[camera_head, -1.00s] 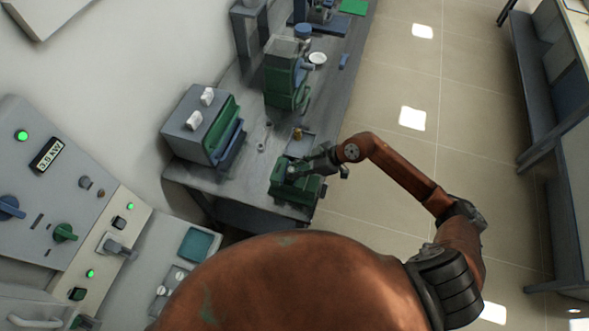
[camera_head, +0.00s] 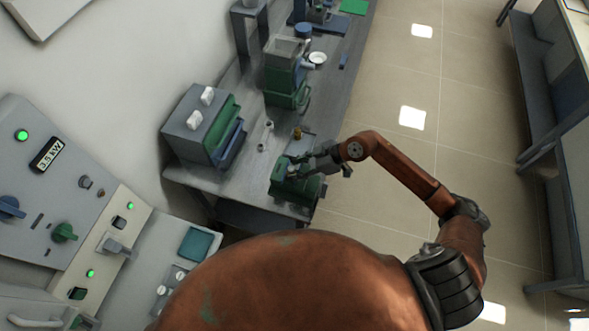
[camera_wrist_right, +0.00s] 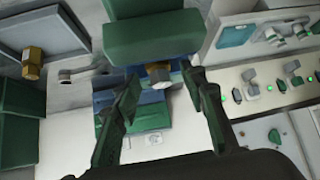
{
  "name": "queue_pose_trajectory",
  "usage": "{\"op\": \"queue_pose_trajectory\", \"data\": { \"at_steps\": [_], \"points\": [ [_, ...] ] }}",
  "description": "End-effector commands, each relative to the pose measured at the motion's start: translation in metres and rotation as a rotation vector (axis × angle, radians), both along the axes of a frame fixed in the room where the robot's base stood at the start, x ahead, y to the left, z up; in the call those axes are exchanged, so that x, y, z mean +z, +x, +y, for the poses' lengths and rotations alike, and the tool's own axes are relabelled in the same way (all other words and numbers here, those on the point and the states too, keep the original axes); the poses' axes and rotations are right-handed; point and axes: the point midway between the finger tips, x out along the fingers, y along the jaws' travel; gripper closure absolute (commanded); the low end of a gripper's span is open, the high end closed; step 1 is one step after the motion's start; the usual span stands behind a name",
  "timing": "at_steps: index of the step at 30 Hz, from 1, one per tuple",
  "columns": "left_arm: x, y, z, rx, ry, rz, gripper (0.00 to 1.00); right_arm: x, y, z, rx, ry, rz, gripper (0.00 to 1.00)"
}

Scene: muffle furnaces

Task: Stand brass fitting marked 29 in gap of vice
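The green vice (camera_head: 283,189) stands on the near end of the grey bench, and its green body also shows in the wrist view (camera_wrist_right: 150,45). A brass fitting (camera_wrist_right: 159,74) sits at the vice's gap, by the blue jaw faces; whether it stands fully seated I cannot tell. My right gripper (camera_head: 297,164) is over the vice. In the wrist view its fingers (camera_wrist_right: 165,105) are spread apart, with the fitting beyond and between them, and clear space at both sides. No marking is readable. My left gripper is not in view.
A second brass fitting (camera_head: 297,133) is at a shallow grey tray (camera_head: 308,143) behind the vice. Small grey fittings (camera_head: 262,147) lie to the left. A grey box with green and blue trays (camera_head: 204,126) and a green machine (camera_head: 283,82) stand on the bench.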

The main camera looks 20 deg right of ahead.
Motion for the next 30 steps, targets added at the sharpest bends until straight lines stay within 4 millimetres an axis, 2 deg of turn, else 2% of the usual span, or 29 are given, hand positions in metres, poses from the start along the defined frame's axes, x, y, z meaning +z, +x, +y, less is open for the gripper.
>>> {"op": "queue_pose_trajectory", "data": {
  "at_steps": [9, 15, 21, 30],
  "points": [
    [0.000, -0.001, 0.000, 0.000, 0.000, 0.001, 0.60, 0.046, -0.020, -0.043, 0.000, -0.004, -0.001, 0.61],
    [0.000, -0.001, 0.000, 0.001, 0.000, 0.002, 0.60, 0.068, -0.029, -0.063, -0.001, -0.003, -0.001, 0.61],
    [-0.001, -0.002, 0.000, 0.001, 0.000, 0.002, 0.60, 0.078, -0.033, -0.071, 0.001, -0.001, 0.000, 0.61],
    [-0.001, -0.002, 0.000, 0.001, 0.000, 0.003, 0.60, 0.077, -0.029, -0.069, -0.002, 0.028, -0.006, 0.61]
  ]
}}
